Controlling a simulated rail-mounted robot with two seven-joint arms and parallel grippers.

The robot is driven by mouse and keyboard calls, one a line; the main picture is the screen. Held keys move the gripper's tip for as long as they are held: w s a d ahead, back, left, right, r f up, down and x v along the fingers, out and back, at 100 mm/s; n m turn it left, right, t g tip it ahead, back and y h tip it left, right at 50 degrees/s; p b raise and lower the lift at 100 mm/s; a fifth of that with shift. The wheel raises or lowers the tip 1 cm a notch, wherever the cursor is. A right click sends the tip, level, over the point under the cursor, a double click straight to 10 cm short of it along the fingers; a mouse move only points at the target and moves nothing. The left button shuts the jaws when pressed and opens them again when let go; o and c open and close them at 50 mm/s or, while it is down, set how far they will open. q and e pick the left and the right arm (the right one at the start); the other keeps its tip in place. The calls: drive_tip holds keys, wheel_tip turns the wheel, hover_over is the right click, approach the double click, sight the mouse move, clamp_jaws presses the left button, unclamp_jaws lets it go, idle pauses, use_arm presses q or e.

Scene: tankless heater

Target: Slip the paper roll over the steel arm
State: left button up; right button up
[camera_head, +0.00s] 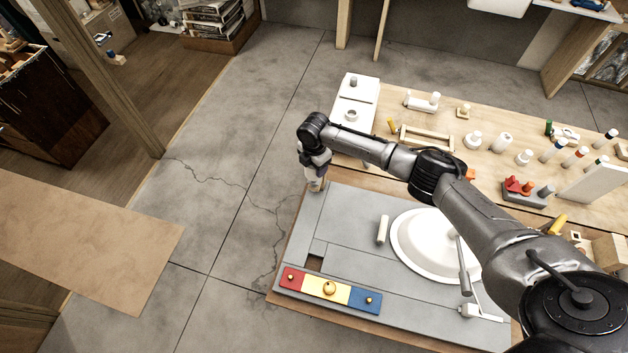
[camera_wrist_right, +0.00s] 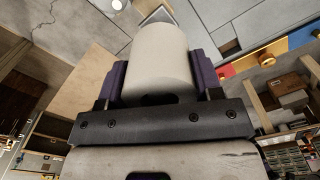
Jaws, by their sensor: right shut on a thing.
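In the wrist view, a pale, thick paper roll (camera_wrist_right: 160,62) sits between the purple fingers of my right gripper (camera_wrist_right: 160,85), which is shut on it. In the head view, my right gripper (camera_head: 314,166) is over the far left corner of the grey board, and only a little of the roll (camera_head: 316,185) shows below it. A thin grey steel arm (camera_head: 463,268) stands on a white base (camera_head: 481,312) at the right of the board, well apart from the roll. My left gripper is not in view.
The grey board (camera_head: 345,255) carries a white round dish (camera_head: 408,250), a short white cylinder (camera_head: 383,229) and a red, yellow and blue panel (camera_head: 329,289). A wooden table (camera_head: 455,135) behind holds many small parts. My right arm crosses above the board.

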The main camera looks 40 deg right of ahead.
drive_tip(key=shift+f, duration=0.3)
drive_tip(key=shift+f+b, duration=0.4)
drive_tip(key=shift+b, duration=0.05)
idle(0.4)
drive_tip(key=shift+f, duration=0.35)
drive_tip(key=shift+f+b, duration=0.25)
drive_tip(key=shift+b, duration=0.15)
idle(0.4)
drive_tip(key=o, duration=1.2)
drive_tip(key=shift+r, duration=0.1)
